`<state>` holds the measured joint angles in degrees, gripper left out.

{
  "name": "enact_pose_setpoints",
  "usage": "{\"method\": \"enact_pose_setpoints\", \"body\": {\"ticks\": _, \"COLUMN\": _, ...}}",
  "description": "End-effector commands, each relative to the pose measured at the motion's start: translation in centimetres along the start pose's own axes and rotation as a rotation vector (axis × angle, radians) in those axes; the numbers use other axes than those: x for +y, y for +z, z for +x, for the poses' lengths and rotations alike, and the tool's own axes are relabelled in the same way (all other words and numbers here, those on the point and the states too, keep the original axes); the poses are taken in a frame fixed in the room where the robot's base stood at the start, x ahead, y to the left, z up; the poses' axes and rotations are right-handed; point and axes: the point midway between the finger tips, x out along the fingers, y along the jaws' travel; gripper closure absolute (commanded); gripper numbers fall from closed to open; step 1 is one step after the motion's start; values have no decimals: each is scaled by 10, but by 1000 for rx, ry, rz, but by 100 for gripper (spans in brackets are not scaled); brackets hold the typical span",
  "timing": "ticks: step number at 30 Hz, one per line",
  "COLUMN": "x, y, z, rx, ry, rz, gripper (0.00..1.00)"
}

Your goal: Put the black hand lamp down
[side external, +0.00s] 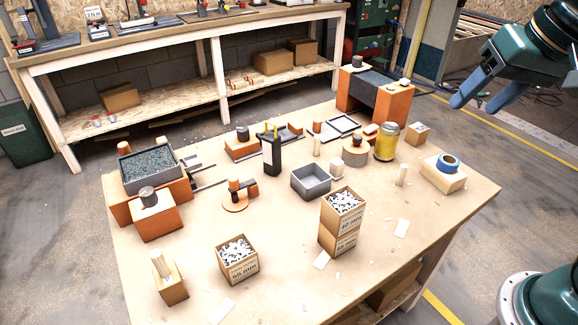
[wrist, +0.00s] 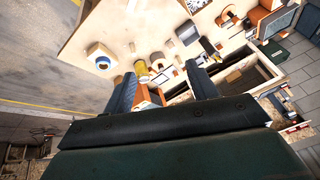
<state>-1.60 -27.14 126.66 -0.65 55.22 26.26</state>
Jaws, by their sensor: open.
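My gripper (side external: 484,97) is open and empty, high at the upper right of the side view, above and beyond the table's right end. Its two blue-grey fingers stand apart in the wrist view (wrist: 158,74), with nothing held between them. A tall black upright object (side external: 271,157) with yellow prongs at its top stands near the middle of the table. I cannot tell whether it is the black hand lamp. No other thing is clearly recognisable as the lamp.
The wooden table (side external: 285,285) holds a grey open bin (side external: 311,182), a yellow jar (side external: 386,143), a blue ring on a block (side external: 448,163), and labelled boxes of white pieces (side external: 238,262). An orange-sided arch (side external: 392,105) stands at the back right. The front right tabletop is mostly clear.

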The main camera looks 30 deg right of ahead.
Motion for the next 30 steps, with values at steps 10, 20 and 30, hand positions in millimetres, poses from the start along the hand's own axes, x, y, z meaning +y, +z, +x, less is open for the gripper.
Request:
{"method": "enact_pose_setpoints", "body": {"ticks": 10, "x": 40, "y": 70, "z": 9, "rx": 48, "ry": 4, "rz": -357, "gripper": 42}}
{"method": "enact_pose_setpoints", "body": {"ticks": 20, "x": 47, "y": 81, "z": 13, "rx": 54, "ry": 8, "rz": -427, "gripper": 42}}
{"method": "enact_pose_setpoints", "body": {"ticks": 30, "x": 47, "y": 81, "z": 13, "rx": 54, "ry": 7, "rz": -425, "gripper": 42}}
